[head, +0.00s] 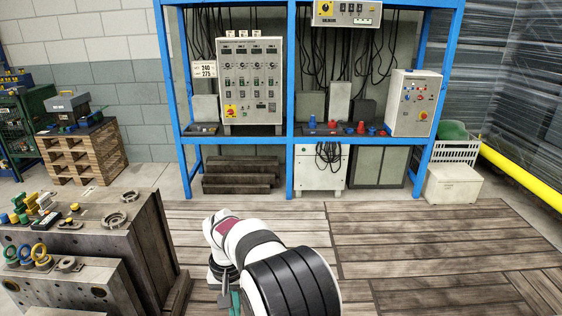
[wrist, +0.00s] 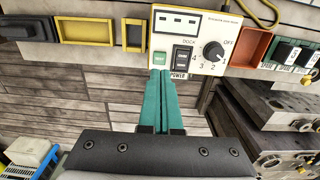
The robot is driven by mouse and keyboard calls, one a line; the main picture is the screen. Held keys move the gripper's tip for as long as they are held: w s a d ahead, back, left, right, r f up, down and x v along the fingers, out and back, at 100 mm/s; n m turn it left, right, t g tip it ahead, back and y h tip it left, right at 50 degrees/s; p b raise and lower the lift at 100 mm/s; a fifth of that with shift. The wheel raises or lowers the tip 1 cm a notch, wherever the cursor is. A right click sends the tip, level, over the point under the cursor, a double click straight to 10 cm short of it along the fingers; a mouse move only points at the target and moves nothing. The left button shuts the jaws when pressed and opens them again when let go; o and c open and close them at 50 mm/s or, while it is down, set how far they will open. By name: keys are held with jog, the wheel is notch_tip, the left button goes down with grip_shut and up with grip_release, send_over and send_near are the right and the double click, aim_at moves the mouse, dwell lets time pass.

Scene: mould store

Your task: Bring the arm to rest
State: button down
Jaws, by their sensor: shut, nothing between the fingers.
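A pale control panel (wrist: 190,22) stands ahead of my fingers in the wrist view. It carries a green button (wrist: 160,57) whose small label seems to read REST, a dark rocker switch (wrist: 182,57) over the word POWER, and a black rotary knob (wrist: 213,51) with numbers and OFF around it. My gripper (wrist: 162,72) has its two teal fingers shut together and empty. Their tips appear just below the green button; I cannot tell whether they touch the panel. In the head view my arm covers most of my gripper, and this panel is not in sight.
Yellow frames (wrist: 85,31) and an orange-rimmed tray (wrist: 249,45) flank the panel. Steel mould blocks (wrist: 285,122) stand at the right. In the head view, a mould block (head: 90,235) stands left of my arm, a blue rack (head: 290,80) behind; the plank floor (head: 420,230) is clear at right.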

jog(key=shift+f, duration=2.05)
jog(key=shift+f, duration=0.85)
dwell(0.6)
notch_tip(320, 180, up, 7)
jog(key=shift+f, duration=0.1)
dwell(0.5)
